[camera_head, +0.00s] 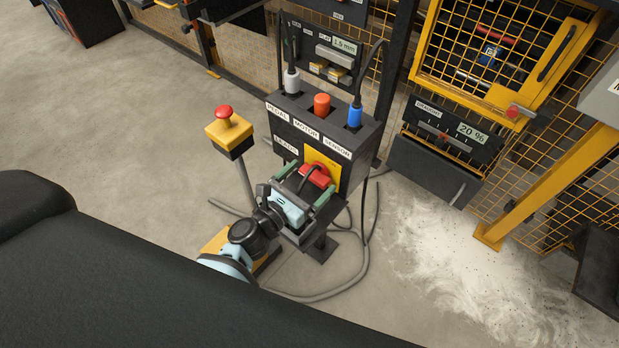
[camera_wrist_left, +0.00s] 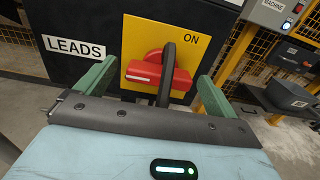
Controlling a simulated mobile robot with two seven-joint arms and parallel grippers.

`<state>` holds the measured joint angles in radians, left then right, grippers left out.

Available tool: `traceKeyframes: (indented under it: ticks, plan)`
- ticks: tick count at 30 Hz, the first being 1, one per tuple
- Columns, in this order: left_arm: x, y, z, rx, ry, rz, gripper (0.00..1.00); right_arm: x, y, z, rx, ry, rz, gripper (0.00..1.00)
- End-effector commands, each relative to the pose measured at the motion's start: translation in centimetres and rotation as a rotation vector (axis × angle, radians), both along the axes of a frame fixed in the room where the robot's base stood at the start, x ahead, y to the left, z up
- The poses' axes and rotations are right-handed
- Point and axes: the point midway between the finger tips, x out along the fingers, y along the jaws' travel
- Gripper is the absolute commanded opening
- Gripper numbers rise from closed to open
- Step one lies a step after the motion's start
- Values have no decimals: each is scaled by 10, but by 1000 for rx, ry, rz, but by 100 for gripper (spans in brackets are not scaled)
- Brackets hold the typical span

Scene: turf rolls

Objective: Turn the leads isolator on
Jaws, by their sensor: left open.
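The leads isolator is a red rotary handle (camera_wrist_left: 145,73) on a yellow plate (camera_wrist_left: 135,35), fixed to a black box with a LEADS label (camera_wrist_left: 74,47). The handle lies roughly level, with a white mark at its left end. ON is printed at the plate's upper right. In the head view the red handle (camera_head: 318,174) sits below the MOTOR and SENSOR labels. My left gripper (camera_head: 309,187) is open, its green fingers either side of the handle. The wrist view shows its fingers (camera_wrist_left: 155,78) apart. A dark curved bar (camera_wrist_left: 166,75) crosses the handle. My right gripper is not in view.
The box top holds white, orange and blue plugs (camera_head: 322,104). A yellow post with a red button (camera_head: 223,113) stands to the left. Cables (camera_head: 345,288) lie on the floor. A mesh fence (camera_head: 490,55) and a dial panel (camera_head: 450,130) stand at right.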

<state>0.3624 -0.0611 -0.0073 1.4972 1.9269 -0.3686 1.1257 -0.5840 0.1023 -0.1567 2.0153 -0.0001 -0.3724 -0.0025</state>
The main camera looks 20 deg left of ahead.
Motion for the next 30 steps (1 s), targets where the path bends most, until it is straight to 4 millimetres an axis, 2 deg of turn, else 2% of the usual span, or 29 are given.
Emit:
traceKeyframes:
  ticks: [11,21,30]
  plan:
    - [6,-3,0,0,1,0,95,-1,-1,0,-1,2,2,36]
    - [6,-2,0,0,1,0,51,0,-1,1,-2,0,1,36]
    - [6,-3,-1,30,-10,0,50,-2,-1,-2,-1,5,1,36]
